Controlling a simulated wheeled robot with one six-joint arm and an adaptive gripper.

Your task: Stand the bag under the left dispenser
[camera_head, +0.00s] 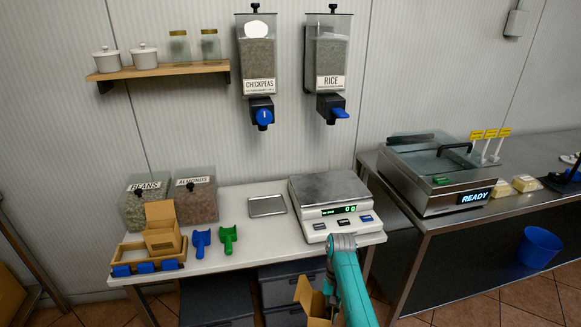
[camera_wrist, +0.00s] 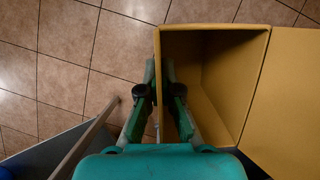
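The bag (camera_head: 317,308) is a brown, open-topped paper bag at the bottom of the head view, in front of the table and beside my teal arm. In the wrist view the bag (camera_wrist: 285,95) fills the right side, its dark inside showing. My gripper (camera_wrist: 161,75) has one finger inside the bag and one outside, pinching its near left wall. The arm hides the gripper in the head view. The left dispenser (camera_head: 258,55), labelled CHICKPEAS, hangs on the wall with a blue knob (camera_head: 264,117) on its black spout. The table below it holds a small metal tray (camera_head: 267,206).
The rice dispenser (camera_head: 328,50) hangs to the right, above a scale (camera_head: 328,190) reading 0. Dark crates sit below the table.

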